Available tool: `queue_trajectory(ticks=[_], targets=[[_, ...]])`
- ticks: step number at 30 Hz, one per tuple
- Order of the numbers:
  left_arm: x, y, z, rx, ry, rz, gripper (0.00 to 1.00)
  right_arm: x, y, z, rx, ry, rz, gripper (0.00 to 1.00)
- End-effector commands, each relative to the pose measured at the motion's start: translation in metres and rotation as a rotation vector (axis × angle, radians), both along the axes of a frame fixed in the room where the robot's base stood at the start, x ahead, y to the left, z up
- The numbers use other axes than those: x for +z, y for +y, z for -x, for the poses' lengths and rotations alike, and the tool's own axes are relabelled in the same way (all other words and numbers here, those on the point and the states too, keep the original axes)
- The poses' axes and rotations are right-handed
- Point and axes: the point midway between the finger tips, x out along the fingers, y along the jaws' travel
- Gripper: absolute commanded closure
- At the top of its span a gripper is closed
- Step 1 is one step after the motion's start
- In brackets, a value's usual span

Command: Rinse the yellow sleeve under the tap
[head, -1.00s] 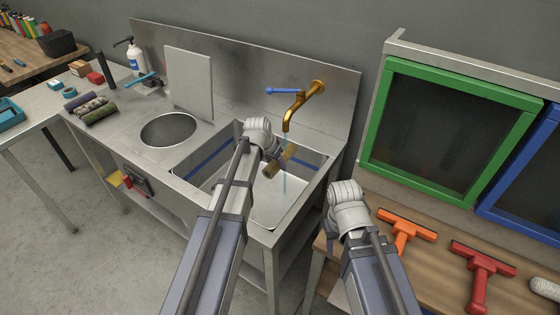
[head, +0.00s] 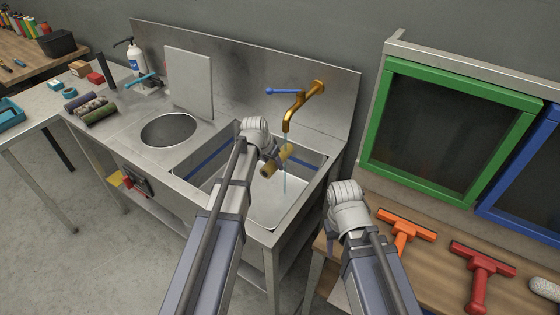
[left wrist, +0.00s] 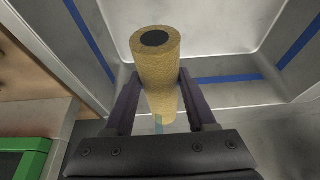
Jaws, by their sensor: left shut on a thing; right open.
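The yellow sleeve (left wrist: 160,68) is a fuzzy tube with a dark core end, and it also shows in the head view (head: 269,171). My left gripper (left wrist: 157,97) is shut on it and holds it tilted above the sink basin. The brass tap (head: 299,103) with a blue lever (head: 283,91) is on the backsplash above the sleeve. A thin stream of water falls from its spout, passing at or beside the sleeve. My right gripper (head: 333,236) is open, low over the bench to the right; its fingers are largely hidden by its own wrist.
The metal sink basin (head: 203,186) has a blue line along its walls. A round hole (head: 168,130) and several dark rollers (head: 95,108) are on the counter to the left. Orange (head: 405,230) and red (head: 481,267) squeegees lie on the right bench before a green-framed pane (head: 446,128).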

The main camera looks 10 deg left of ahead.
Motion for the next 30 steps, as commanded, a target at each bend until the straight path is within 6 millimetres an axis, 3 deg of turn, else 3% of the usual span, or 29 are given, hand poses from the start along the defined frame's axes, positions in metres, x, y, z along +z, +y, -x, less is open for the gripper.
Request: queue_trajectory(ticks=[30], targets=[[0.029,0.031,0.087,0.001,0.000,0.000,1.00,0.029,0.000,0.000,0.000,0.000,0.000,0.50]])
